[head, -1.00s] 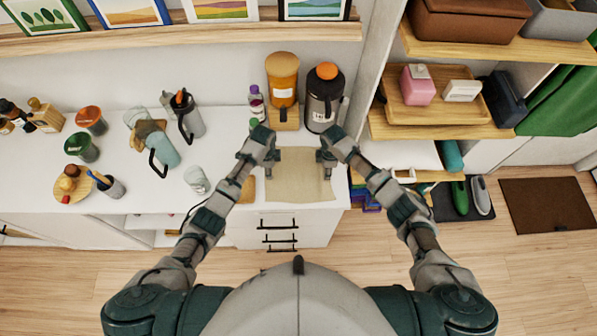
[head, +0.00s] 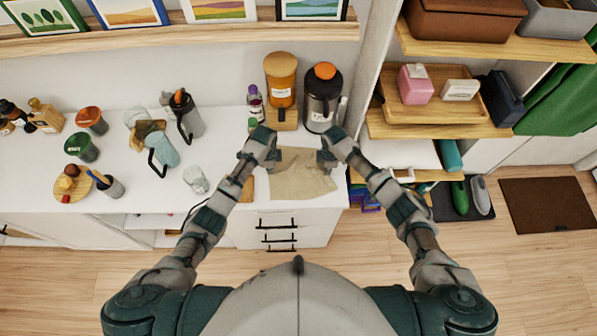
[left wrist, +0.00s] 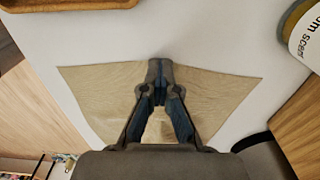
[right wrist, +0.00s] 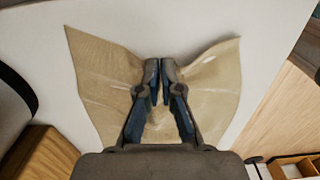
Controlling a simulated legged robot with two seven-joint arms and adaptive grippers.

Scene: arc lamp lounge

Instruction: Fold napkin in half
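The beige napkin (head: 300,184) lies near the front edge of the white counter, creased, with its outline uneven. My left gripper (head: 272,160) is at its far left part and my right gripper (head: 326,160) at its far right part. In the left wrist view the fingers (left wrist: 160,68) are together on the napkin (left wrist: 215,95), which spreads out on both sides. In the right wrist view the fingertips (right wrist: 160,66) are nearly together, with the napkin (right wrist: 100,82) bunched and rising on both sides. The cloth between the fingertips is mostly hidden.
A small purple bottle (head: 255,102) and a glass (head: 196,180) are to the left. A tall shelf panel (head: 372,60) rises at the right.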

